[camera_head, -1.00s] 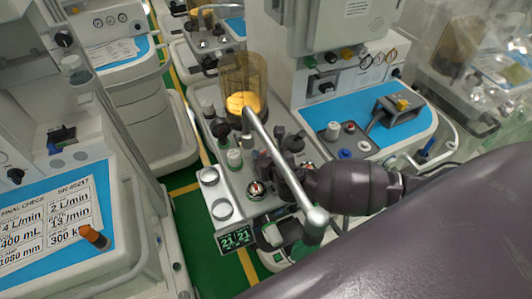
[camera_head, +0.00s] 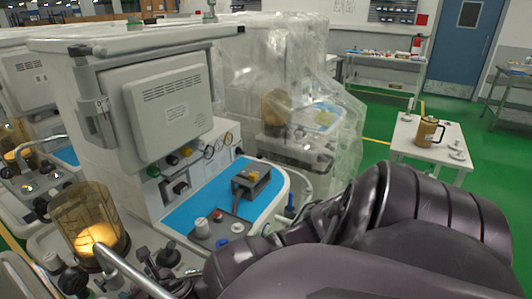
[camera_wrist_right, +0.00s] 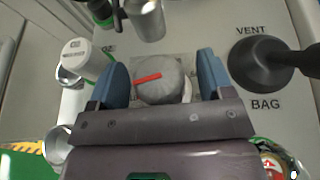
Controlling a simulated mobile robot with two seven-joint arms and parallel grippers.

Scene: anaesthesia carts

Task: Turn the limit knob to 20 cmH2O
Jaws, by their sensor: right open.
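In the right wrist view, a grey round knob (camera_wrist_right: 158,82) with a red pointer line sits between the blue fingers of my right gripper (camera_wrist_right: 162,84). The gripper is open around the knob, and the fingers show on its left and right sides. I cannot tell whether they touch it. The red line lies almost level, its right end slightly higher. No scale figures can be read around the knob. In the head view my purple arm fills the lower right, and the knob and right gripper cannot be made out. My left gripper is in neither current view.
A black lever (camera_wrist_right: 262,66) beside VENT and BAG labels stands right of the knob. A metal cylinder (camera_wrist_right: 146,18) and a white cylinder (camera_wrist_right: 84,58) are close by. In the head view, an amber canister (camera_head: 88,222) and a blue worktop (camera_head: 205,200) are on the cart.

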